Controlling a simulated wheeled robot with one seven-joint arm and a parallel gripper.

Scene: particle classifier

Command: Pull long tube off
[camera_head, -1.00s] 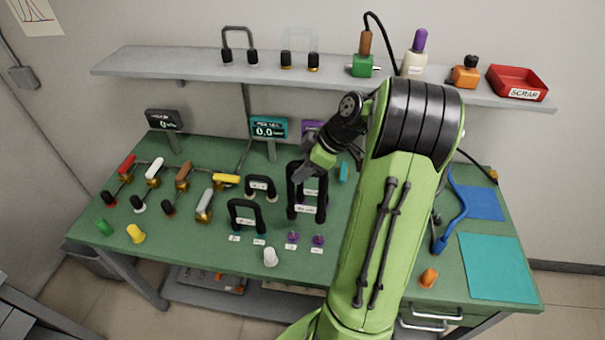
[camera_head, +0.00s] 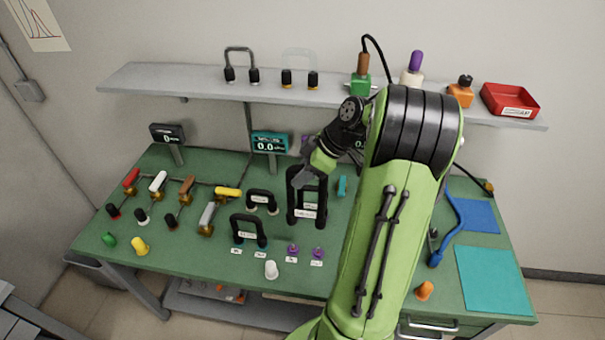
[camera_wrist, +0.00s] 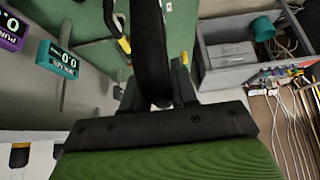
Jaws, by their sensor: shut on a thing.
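The long tube, a tall black loop (camera_head: 292,208), is near the middle of the bench, with white labels by its legs. My gripper (camera_head: 303,180) is shut on it near its upper part. In the wrist view the black tube (camera_wrist: 148,45) runs up between the two fingers (camera_wrist: 158,98). Two purple fittings (camera_head: 293,250) stand on the bench in front of it. The tube's lower ends look clear of these fittings in the head view, but their height above the bench is hard to tell.
Shorter black loops (camera_head: 233,231) stand just left. A row of coloured-handled valves (camera_head: 207,218) is farther left. Display stands (camera_head: 270,143) are behind, below a grey shelf (camera_head: 190,83) with loops, bottles and a red tray (camera_head: 510,100). A white cap (camera_head: 271,270) is at the front.

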